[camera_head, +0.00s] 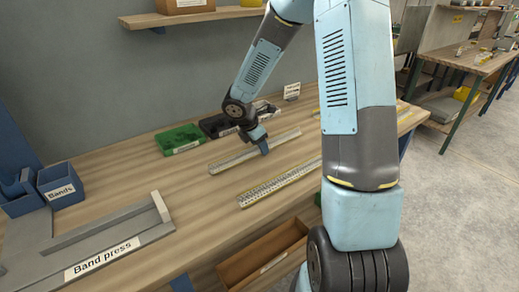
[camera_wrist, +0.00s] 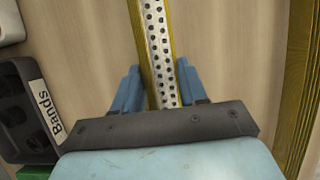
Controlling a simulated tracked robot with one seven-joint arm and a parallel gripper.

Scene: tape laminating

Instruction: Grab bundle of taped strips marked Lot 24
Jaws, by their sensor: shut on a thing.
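A long bundle of strips (camera_head: 230,162), perforated metal with yellow edges, lies along the bench. My gripper (camera_head: 264,149) is over its middle, pointing down. In the wrist view, my blue fingers (camera_wrist: 158,88) stand on either side of the bundle (camera_wrist: 156,45) and are shut on it. I cannot tell whether it is clear of the bench. A second, similar bundle (camera_head: 275,188) lies nearer, roughly parallel; a yellow-edged bundle (camera_wrist: 300,90) shows at the right in the wrist view. No Lot 24 mark is readable on any of them.
A green tray (camera_head: 180,139) and a black tray (camera_head: 216,126) stand behind the held bundle. A band press (camera_head: 110,250) and blue Bands bins (camera_head: 60,187) are at the left. A small card (camera_head: 291,91) stands at the back. A wooden box (camera_head: 262,258) is below the front edge.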

